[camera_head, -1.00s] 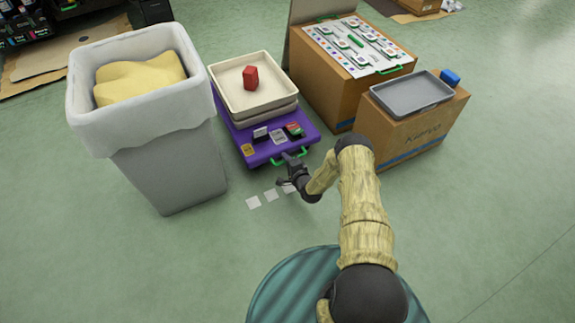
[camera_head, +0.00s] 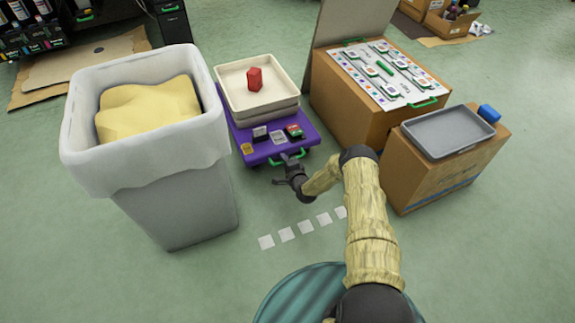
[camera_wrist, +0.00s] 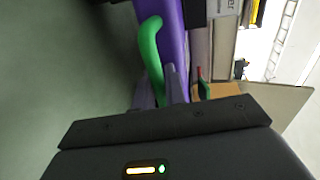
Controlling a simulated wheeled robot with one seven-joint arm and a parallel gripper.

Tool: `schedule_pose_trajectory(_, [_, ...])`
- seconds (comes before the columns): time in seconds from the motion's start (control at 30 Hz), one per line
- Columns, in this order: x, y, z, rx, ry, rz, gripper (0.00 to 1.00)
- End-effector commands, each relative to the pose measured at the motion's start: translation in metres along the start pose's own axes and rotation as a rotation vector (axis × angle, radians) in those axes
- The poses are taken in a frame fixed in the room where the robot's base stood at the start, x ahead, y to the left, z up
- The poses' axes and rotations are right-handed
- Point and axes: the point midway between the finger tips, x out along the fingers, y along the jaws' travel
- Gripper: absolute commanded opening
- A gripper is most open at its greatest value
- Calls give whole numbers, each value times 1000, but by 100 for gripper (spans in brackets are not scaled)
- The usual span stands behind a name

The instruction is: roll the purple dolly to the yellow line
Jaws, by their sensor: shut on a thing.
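The purple dolly (camera_head: 262,153) stands on the green floor between a grey bin and cardboard boxes. It carries stacked cream trays (camera_head: 258,112) with a red block (camera_head: 254,79) on top, and several small items at its near end. A green handle (camera_head: 291,157) sits on its near edge. My gripper (camera_head: 287,166) is shut on this handle. In the wrist view the green handle (camera_wrist: 150,55) runs into the fingers beside the purple edge (camera_wrist: 172,30). I see no yellow line; a row of white squares (camera_head: 305,227) lies on the floor nearer me.
The lined bin (camera_head: 185,205) with yellow contents stands close on the dolly's left.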

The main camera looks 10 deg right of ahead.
Motion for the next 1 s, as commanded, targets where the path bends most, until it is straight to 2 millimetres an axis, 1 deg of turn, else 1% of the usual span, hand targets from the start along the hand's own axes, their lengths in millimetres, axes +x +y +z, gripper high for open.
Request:
schedule_pose_trajectory(0.03, [10,-10,3,-3,-2,-19,0])
schedule_pose_trajectory(0.43, [12,-12,5,-4,-4,-17,0])
schedule_pose_trajectory(0.47, [12,-12,5,-4,-5,-17,18])
schedule_pose_trajectory(0.5, [12,-12,6,-4,-5,-17,26])
schedule_pose_trajectory(0.53, [12,-12,6,-4,-5,-17,30])
schedule_pose_trajectory(0.87, [12,-13,7,-5,-7,-21,30])
schedule_pose_trajectory(1.0, [5,-15,7,-6,-8,-22,30])
